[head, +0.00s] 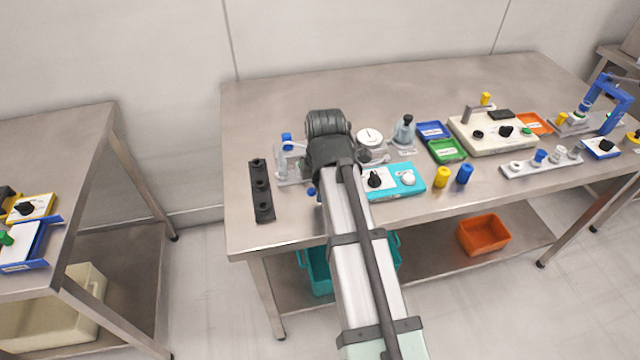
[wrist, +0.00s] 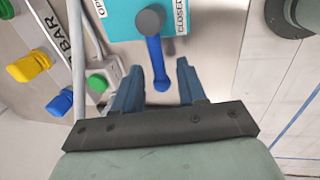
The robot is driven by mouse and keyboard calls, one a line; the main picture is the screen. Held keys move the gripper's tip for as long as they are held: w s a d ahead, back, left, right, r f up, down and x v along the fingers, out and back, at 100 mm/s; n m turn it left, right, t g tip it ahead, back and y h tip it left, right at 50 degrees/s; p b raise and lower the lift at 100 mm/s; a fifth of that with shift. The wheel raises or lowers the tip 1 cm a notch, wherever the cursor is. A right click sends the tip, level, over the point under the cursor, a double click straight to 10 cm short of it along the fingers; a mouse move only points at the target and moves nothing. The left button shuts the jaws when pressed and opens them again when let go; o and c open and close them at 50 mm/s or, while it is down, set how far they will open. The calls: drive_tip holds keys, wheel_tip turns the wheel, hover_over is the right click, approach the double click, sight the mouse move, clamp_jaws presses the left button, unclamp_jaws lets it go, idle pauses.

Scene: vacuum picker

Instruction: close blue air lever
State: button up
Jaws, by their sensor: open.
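In the wrist view, the blue lever (wrist: 156,60) extends from a dark grey round pivot (wrist: 150,19) on a cyan panel (wrist: 125,28). It points down the picture, with its rounded end between the fingertips of my gripper (wrist: 159,80). The gripper is open, with visible gaps on both sides of the lever. An OPEN label (wrist: 99,8) is left of the pivot and a CLOSED label (wrist: 181,16) is right of it; the lever lies nearer the CLOSED side. In the head view, my arm covers the gripper, and I cannot clearly identify the lever.
In the wrist view, a yellow knob (wrist: 30,67), a blue knob (wrist: 60,102) and a green button (wrist: 96,82) lie to the left. In the head view, a teal box (head: 410,190) stands right of my arm and a black strip (head: 261,190) lies left.

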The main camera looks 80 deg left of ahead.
wheel_tip(320, 180, up, 14)
drive_tip(key=d, duration=0.2)
drive_tip(key=shift+d+f, duration=0.25)
drive_tip(key=shift+d, duration=0.1)
drive_tip(key=shift+w, duration=0.15)
idle(0.6)
